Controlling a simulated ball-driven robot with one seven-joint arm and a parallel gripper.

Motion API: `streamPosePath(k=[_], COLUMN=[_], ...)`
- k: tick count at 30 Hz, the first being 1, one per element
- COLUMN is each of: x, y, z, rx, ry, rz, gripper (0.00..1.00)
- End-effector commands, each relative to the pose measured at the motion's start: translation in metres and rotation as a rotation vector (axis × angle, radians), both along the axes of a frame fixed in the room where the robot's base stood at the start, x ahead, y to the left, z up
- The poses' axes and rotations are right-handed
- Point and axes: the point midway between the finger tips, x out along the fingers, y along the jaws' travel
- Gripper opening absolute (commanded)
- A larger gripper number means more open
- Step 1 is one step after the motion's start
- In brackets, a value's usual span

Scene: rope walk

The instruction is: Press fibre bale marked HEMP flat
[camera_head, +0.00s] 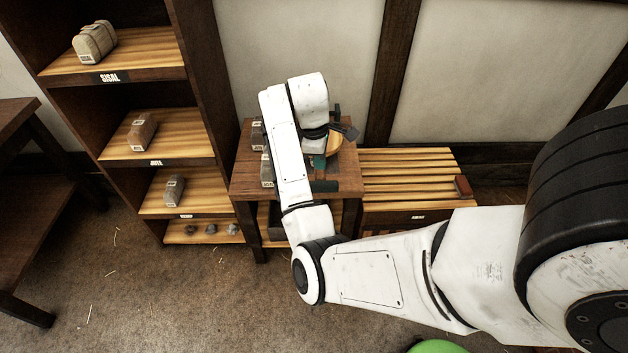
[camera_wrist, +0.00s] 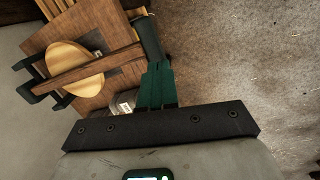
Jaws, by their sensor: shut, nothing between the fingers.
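A small wooden table (camera_head: 348,182) stands under my arm. On it is a press with a round wooden plate (camera_head: 334,144), partly hidden by my arm. In the wrist view a wooden lever beam (camera_wrist: 98,68) crosses over the round plate and ends in a black handle (camera_wrist: 150,38). My gripper (camera_wrist: 158,68) has green fingers, shut and empty, with the tips close to the handle; I cannot tell if they touch. It also shows in the head view (camera_head: 319,172). Grey labelled bales (camera_head: 267,171) sit at the table's left. I cannot read HEMP on any label; what lies under the plate is hidden.
A dark shelf unit (camera_head: 212,100) at left holds a bale over the SISAL label (camera_head: 95,42), a brown bale (camera_head: 142,132) and a grey bale (camera_head: 175,189). A slatted bench (camera_head: 405,180) with a red-brown block (camera_head: 463,186) stands to the right. Floor in front is mostly clear.

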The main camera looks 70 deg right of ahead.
Motion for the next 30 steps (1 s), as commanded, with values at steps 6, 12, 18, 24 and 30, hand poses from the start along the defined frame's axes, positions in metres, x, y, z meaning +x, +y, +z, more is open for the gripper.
streamPosePath(k=[6, 12, 18, 24, 30], x=[0.016, 0.023, 0.022, 0.022, 0.021], y=[-0.025, -0.031, -0.030, -0.027, -0.024], z=[0.027, 0.038, 0.023, -0.011, -0.050], rx=[0.143, 0.204, 0.210, 0.211, 0.211], ry=[-0.024, -0.041, -0.040, -0.040, -0.041], rz=[0.118, 0.190, 0.198, 0.198, 0.199], gripper=[0.00, 0.00, 0.00, 0.00, 0.00])
